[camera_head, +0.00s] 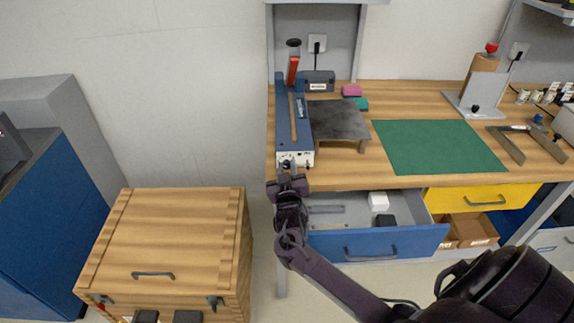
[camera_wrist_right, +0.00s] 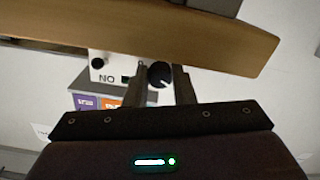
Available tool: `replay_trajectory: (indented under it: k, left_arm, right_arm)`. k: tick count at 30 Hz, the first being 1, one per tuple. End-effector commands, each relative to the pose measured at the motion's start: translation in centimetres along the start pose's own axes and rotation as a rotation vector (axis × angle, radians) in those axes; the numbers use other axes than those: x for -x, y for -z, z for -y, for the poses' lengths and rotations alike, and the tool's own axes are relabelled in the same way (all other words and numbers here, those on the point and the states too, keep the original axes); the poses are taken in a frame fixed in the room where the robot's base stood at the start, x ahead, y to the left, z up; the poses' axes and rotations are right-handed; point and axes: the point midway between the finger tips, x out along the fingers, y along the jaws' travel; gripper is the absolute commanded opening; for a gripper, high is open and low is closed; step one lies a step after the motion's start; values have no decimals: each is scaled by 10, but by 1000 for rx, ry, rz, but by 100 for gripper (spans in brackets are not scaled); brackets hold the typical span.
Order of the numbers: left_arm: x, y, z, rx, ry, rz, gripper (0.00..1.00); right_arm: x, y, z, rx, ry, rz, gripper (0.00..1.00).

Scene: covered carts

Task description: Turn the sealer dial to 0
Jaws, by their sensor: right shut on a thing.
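The sealer (camera_head: 284,125) is a long blue machine at the left end of the wooden bench, with a red-orange lever raised at its far end. Its white front panel (camera_head: 304,158) faces the bench's front edge. My right gripper (camera_head: 288,166) is at that panel. In the right wrist view the black round dial (camera_wrist_right: 160,74), with a pale pointer mark, sits between the two fingers of my right gripper (camera_wrist_right: 161,70), which are shut on it. The fingers cover its sides, and the scale cannot be read. A smaller black knob (camera_wrist_right: 98,63) is beside it. My left gripper is not in view.
The wooden bench (camera_head: 400,177) has its edge close to my right gripper. Below it, a blue drawer (camera_head: 375,243) stands open beside my right arm. A dark metal plate (camera_head: 340,122) adjoins the sealer. A wooden chest (camera_head: 170,235) stands at left.

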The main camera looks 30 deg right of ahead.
Motion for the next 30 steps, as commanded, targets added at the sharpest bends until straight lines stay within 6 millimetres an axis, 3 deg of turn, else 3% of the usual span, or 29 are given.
replay_trajectory:
  k: [15,30]
  left_arm:
    - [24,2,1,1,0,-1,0]
    - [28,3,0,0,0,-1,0]
  right_arm:
    - [0,0,0,402,1,2,0]
    - [0,-1,0,516,1,1,0]
